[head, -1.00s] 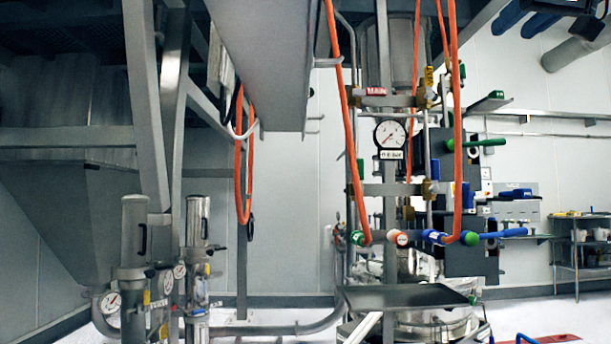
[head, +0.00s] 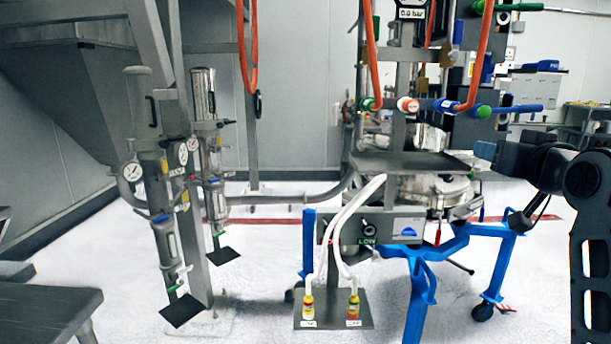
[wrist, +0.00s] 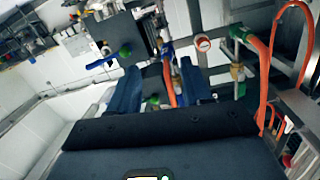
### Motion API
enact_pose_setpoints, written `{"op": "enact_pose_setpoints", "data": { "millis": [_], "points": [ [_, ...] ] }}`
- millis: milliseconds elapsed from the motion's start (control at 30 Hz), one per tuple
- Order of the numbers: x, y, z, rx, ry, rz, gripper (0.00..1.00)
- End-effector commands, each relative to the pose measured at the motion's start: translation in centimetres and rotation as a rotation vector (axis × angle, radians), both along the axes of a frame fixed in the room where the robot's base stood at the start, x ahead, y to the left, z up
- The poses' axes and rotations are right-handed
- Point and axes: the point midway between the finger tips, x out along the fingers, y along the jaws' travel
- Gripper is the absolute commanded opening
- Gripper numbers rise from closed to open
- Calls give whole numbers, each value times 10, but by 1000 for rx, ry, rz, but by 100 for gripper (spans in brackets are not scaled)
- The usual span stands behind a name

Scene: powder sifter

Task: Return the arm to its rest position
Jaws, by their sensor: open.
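My gripper (head: 485,150) is at the right of the head view, on my dark arm, which rises from the lower right. It points left, in front of the right side of the sifter stand. In the wrist view my gripper (wrist: 161,88) shows two dark blue fingers standing apart, with nothing held between them. Beyond them are a green-tipped valve handle (wrist: 125,51) and an orange hose (wrist: 168,82). I cannot tell how far the fingertips are from the stand.
A blue wheeled frame (head: 420,285) carries the steel vessel (head: 430,190). A dark tray (head: 410,163) juts out in front. Orange hoses (head: 372,60) hang above. Steel cylinders (head: 150,130) stand left, and a grey table (head: 40,310) is lower left. White floor is open at the centre left.

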Motion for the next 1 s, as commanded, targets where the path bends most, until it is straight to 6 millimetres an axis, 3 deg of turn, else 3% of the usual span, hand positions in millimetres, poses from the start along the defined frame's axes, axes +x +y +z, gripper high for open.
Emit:
{"op": "enact_pose_setpoints", "data": {
  "millis": [33, 200, 500, 800, 1000],
  "points": [
    [-8, 6, -30, 4, 15, -1, 49],
    [-41, 21, -106, 4, 35, -12, 49],
    [-125, 50, -216, -6, 70, -19, 49],
    [-232, 78, -288, -29, 104, -15, 49],
    [-309, 93, -313, -50, 125, -3, 49]
  ]
}}
